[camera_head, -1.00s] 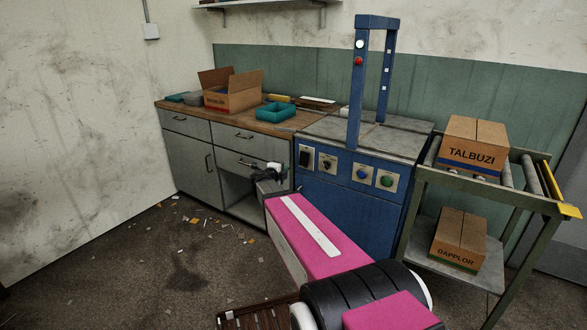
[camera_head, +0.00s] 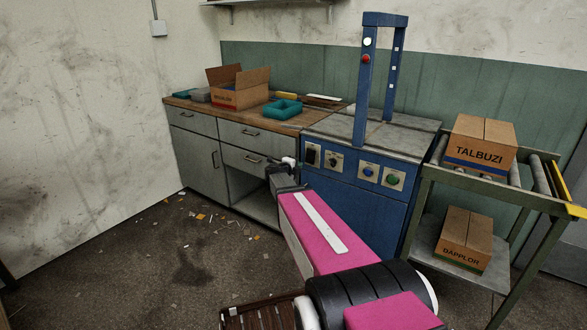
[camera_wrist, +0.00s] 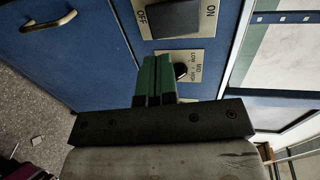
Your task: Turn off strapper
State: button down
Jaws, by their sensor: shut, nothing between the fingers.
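The strapper is a blue machine (camera_head: 345,205) with a grey top and a tall blue arch (camera_head: 364,95). Its front has a black power switch (camera_head: 312,156), a small knob (camera_head: 332,160), a blue button and a green button. In the wrist view the black rocker switch (camera_wrist: 176,17) sits on a plate marked OFF at left and ON at right. Which side is pressed in is unclear. My gripper (camera_wrist: 155,62) has its green fingers shut and empty, pointing at the panel beside the switch and the LOW/MID/HIGH knob (camera_wrist: 181,71). Contact cannot be told.
A wooden-topped cabinet (camera_head: 235,175) with an open carton (camera_head: 238,90) and a teal tray (camera_head: 283,109) stands left of the strapper. A roller cart (camera_head: 425,174) with boxes marked TALBUZI (camera_head: 482,143) and DAPPLOR (camera_head: 463,240) stands right. Scraps litter the floor at left.

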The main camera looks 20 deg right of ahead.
aim_at(310, 161)
jog(key=x, duration=0.8)
jog(key=shift+w+d+f+h, duration=0.15)
jog(key=shift+d+f+h, duration=0.05)
jog(key=shift+h, duration=0.1)
dwell(0.4)
